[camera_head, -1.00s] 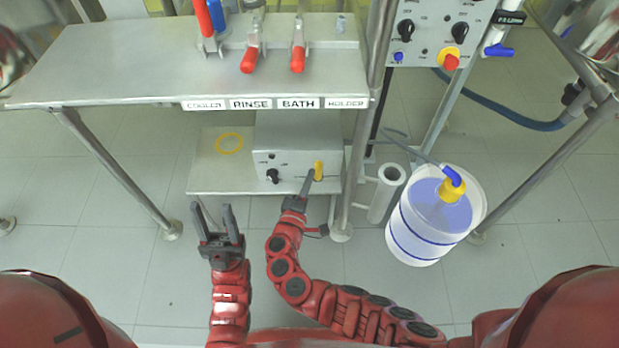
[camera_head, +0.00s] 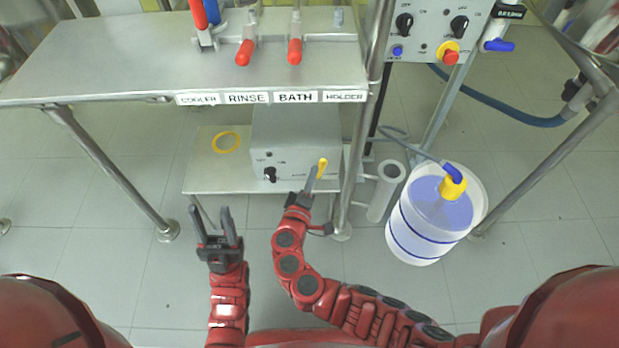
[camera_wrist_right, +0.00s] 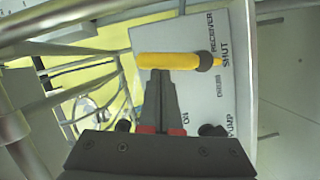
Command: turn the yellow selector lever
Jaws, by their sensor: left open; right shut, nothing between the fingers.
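The yellow selector lever (camera_head: 323,165) is on the front of the grey box under the table, tilted with its top toward the right. In the right wrist view the lever (camera_wrist_right: 168,61) lies across the panel; its small yellow tip beyond a dark collar points near the word SHUT. My right gripper (camera_head: 313,173) is shut and empty, its fingertips at the lever's side. In the wrist view the fingertips (camera_wrist_right: 160,76) seem to touch the lever; exact contact is unclear. My left gripper (camera_head: 229,214) is open and empty, left of the right arm and away from the lever.
The grey box (camera_head: 285,125) stands on a low shelf (camera_head: 205,170) with a yellow ring (camera_head: 227,142). A black knob (camera_head: 270,174) is left of the lever. A table post (camera_head: 352,180) and a white bucket (camera_head: 415,235) of liquid stand to the right.

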